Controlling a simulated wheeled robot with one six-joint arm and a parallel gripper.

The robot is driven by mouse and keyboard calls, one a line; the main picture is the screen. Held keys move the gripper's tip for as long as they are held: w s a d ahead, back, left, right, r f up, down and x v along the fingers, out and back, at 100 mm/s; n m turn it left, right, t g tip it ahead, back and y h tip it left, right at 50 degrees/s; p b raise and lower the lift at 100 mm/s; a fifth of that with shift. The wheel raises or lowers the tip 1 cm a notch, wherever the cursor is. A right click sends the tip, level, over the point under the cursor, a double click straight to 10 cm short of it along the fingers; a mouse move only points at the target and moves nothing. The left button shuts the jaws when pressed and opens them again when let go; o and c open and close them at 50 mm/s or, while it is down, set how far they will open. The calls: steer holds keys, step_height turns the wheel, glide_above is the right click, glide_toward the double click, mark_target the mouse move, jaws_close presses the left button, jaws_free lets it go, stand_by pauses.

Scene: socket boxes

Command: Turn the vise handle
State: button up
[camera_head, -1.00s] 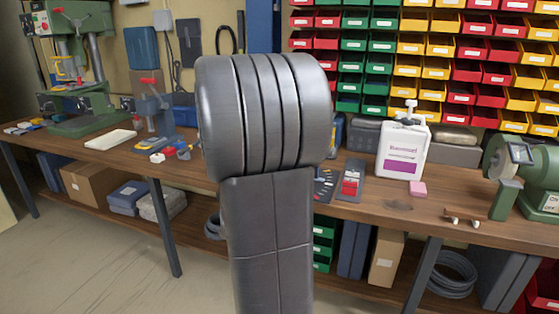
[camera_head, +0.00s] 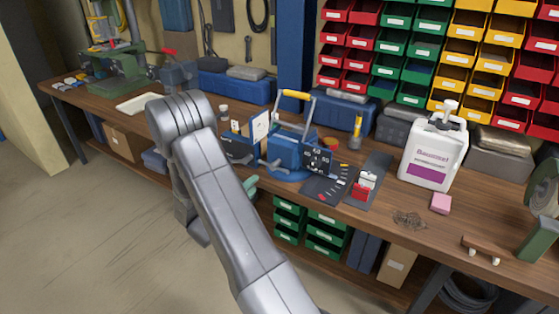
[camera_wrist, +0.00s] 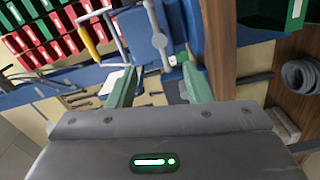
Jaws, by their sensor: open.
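A blue vise-like tool (camera_head: 288,155) stands on the bench near its front edge, in the middle of the head view. A thin grey bar (camera_head: 263,164), which looks like its handle, sticks out at its front. In the wrist view the blue body (camera_wrist: 145,42) and a grey bar with rounded ends (camera_wrist: 158,36) lie just beyond my fingers. My gripper (camera_wrist: 158,82) is open, with its two green fingers apart and nothing held between them. In the head view my arm hides most of the gripper; a green finger (camera_head: 250,186) shows below the bench front. I see no contact with the bar.
A tall bar with a yellow grip (camera_head: 296,94) rises over the blue tool. Dark panels with red parts (camera_head: 327,188), a white jug (camera_head: 432,155) and a pink block (camera_head: 441,203) stand to its right. Green drawers (camera_head: 325,232) are under the bench (camera_head: 385,235). Floor at left is clear.

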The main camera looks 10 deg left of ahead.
mark_target(271, 168)
steer(key=p+x, duration=0.2)
steer(key=x, duration=1.1)
steer(key=shift+w+p, duration=0.25)
steer(key=shift+p, duration=0.1)
steer(key=shift+c, duration=0.3)
steer(key=shift+f, duration=0.1)
steer(key=c, duration=0.9)
